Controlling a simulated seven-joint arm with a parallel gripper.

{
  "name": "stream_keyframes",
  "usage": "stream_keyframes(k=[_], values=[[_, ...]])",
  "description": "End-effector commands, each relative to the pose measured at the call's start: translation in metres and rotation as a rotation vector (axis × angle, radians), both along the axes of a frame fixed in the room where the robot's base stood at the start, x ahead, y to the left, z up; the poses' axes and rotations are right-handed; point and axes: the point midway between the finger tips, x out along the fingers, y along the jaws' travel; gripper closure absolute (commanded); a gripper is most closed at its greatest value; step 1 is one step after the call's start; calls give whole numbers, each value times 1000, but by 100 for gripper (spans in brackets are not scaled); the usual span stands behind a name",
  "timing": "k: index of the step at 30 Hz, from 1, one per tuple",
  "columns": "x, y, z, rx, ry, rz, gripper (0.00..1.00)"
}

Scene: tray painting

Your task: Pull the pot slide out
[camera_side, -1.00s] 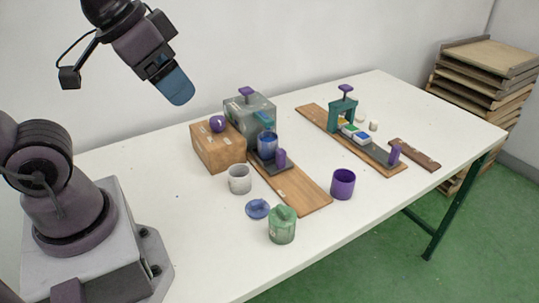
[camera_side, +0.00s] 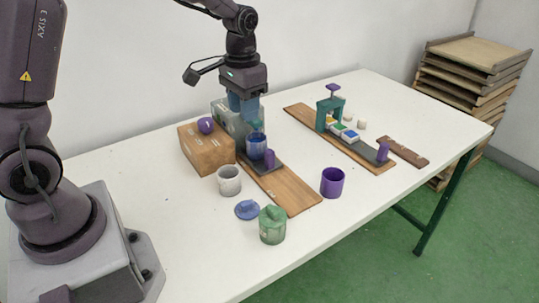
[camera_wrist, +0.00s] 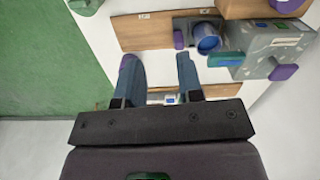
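The pot slide is a dark plate (camera_side: 281,168) on a wooden board (camera_side: 290,192), with an upright purple handle (camera_side: 270,159) at its near end. A blue pot (camera_side: 256,147) stands on it in front of the grey machine (camera_side: 222,112). In the wrist view the handle (camera_wrist: 178,39) and blue pot (camera_wrist: 208,40) show at top centre-right. In the wrist view my gripper (camera_wrist: 157,60) is open and empty, apart from the handle. The finger spread is hard to see from the side.
A wooden box (camera_side: 205,152) with a purple knob stands left of the machine. A grey-white cup (camera_side: 229,181), blue lid (camera_side: 247,210), green jar (camera_side: 272,226) and purple cup (camera_side: 332,182) stand near the board. A second slide board (camera_side: 300,113) with a teal arch (camera_side: 330,112) lies right.

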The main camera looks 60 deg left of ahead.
Motion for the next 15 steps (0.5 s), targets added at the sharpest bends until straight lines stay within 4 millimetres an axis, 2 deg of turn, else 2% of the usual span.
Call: stream_keyframes(k=[1, 3, 7, 9, 12, 15], values=[[14, 8, -19, -6, 26, -1, 66], [30, 16, -39, -12, 45, -8, 66], [58, 29, -66, -18, 51, -30, 66], [73, 33, -70, -15, 33, -49, 66], [88, 36, -59, -3, -10, -73, 66], [88, 36, -64, -2, -9, -94, 66]])
